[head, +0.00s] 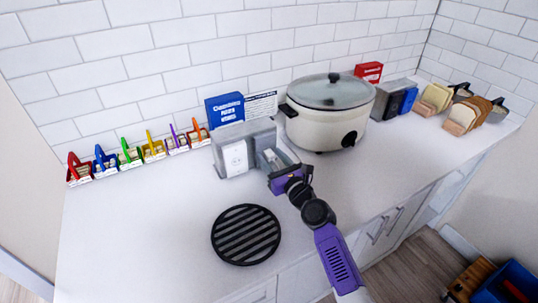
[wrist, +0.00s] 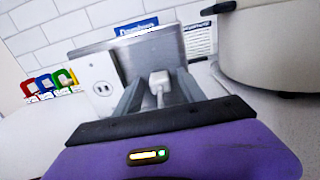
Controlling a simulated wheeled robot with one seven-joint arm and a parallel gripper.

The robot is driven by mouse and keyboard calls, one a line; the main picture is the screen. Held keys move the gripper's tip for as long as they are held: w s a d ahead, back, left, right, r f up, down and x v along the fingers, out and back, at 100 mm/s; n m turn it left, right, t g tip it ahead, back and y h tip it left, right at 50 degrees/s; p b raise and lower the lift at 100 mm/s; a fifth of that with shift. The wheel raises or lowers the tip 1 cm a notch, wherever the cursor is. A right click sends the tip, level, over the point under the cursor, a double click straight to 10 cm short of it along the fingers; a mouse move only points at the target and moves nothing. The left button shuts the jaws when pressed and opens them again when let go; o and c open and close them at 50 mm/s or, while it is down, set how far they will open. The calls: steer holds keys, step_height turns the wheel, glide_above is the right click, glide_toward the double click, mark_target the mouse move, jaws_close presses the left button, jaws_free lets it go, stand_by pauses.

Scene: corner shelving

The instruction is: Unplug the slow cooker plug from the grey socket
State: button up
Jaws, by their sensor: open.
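The slow cooker (head: 328,122) is a cream pot with a glass lid at the back; part of it shows in the wrist view (wrist: 275,50). The grey socket (head: 262,131) is a box against the back wall, left of the cooker; its grey face (wrist: 136,44) fills the wrist view's middle. The white plug (wrist: 159,80) with its white cord sits at that face. My gripper (head: 269,160) is open in front of the box. In the wrist view its fingers (wrist: 158,88) stand either side of the plug, with gaps visible; whether they touch it is unclear.
A white outlet plate (wrist: 99,88) is left of the plug. A blue box (head: 224,108) stands behind the socket. A black round trivet (head: 245,235) lies on the counter in front. Several small coloured baskets (head: 152,150) line the wall at left. The front left counter is clear.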

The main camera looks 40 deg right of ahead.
mark_target(272, 158)
steer(key=shift+c, duration=0.2)
jaws_close()
stand_by(1.1)
steer(key=shift+s, duration=0.1)
steer(key=shift+p+v, duration=0.35)
steer(key=shift+v, duration=2.55)
